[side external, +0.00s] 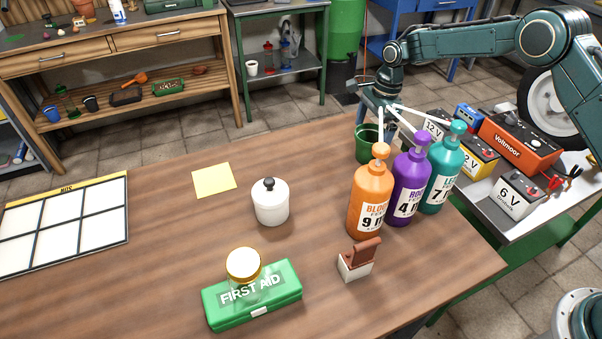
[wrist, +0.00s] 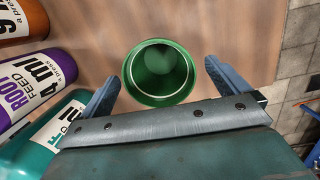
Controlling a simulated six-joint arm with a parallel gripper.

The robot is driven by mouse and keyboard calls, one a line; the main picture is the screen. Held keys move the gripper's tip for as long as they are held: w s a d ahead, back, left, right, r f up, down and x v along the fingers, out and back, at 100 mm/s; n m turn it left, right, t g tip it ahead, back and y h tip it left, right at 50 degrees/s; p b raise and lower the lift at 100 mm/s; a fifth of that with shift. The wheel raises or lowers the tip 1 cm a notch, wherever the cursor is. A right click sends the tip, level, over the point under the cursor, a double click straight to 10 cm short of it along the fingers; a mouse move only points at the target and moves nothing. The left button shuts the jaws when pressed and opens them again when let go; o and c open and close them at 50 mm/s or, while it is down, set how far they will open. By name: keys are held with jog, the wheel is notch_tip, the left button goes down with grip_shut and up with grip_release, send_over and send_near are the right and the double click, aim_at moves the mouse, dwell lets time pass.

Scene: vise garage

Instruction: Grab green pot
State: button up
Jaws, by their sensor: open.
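The green pot (side external: 367,146) stands upright on the wooden table near its far edge, behind the orange bottle, which hides part of it. In the wrist view I look down into the open, empty pot (wrist: 160,97). My gripper (wrist: 163,68) is open, with one finger on each side of the pot's near part in that view. The fingers hold nothing. In the side view my gripper (side external: 378,98) is above the pot, partly hidden by the bottles' pump spouts. I cannot tell the exact height gap.
Orange (side external: 370,200), purple (side external: 408,190) and teal (side external: 440,180) pump bottles stand close beside the pot. A white lidded jar (side external: 270,203), a yellow note (side external: 213,180) and a green first aid box (side external: 252,297) lie farther left. A bench with batteries (side external: 519,194) is at right.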

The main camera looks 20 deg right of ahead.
aim_at(369, 141)
jog(key=shift+s+a+f, duration=0.1)
jog(key=shift+a+f, duration=0.05)
jog(key=shift+f, duration=0.8)
jog(key=shift+a+f, duration=0.1)
jog(key=shift+f, duration=0.85)
jog(key=shift+c, duration=0.4)
jog(key=c, duration=1)
